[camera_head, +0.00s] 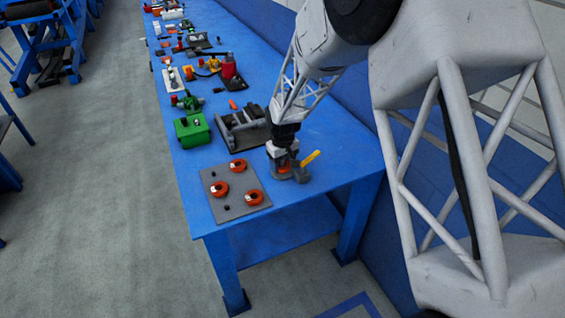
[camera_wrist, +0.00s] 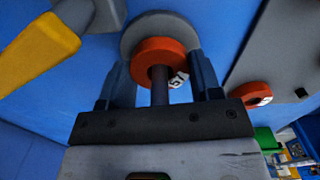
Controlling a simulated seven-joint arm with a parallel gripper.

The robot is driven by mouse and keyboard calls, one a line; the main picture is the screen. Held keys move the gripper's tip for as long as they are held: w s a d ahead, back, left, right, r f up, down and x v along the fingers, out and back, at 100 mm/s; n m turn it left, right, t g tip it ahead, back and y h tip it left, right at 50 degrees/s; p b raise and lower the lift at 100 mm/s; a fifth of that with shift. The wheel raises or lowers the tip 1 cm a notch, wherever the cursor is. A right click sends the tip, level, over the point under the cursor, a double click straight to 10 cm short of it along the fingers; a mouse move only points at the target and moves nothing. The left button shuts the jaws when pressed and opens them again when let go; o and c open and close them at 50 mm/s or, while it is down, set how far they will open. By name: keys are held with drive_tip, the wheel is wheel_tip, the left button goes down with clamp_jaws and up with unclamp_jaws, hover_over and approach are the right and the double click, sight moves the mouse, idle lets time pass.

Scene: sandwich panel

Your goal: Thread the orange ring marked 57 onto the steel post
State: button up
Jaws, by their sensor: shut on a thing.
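The orange ring marked 57 (camera_wrist: 150,49) is between the two fingers of my gripper (camera_wrist: 161,72), which is shut on it. The steel post (camera_wrist: 160,88) shows through the ring's hole, so the ring appears to be around it. A round grey base (camera_wrist: 160,21) lies beyond the ring; I cannot tell whether the ring touches it. In the head view my gripper (camera_head: 284,160) is low over the table's near right part, with the orange ring (camera_head: 284,169) partly hidden by the fingers.
To the left, a grey panel (camera_head: 229,207) carries several other orange rings (camera_head: 220,188). A dark fixture (camera_head: 243,130) and a green box (camera_head: 192,131) stand farther back on the blue table.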

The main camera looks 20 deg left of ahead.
drive_tip(key=shift+f, duration=0.25)
idle(0.4)
drive_tip(key=o, duration=1.2)
drive_tip(key=shift+r, duration=0.2)
drive_tip(key=shift+r, duration=5.85)
drive_tip(key=shift+r, duration=0.1)
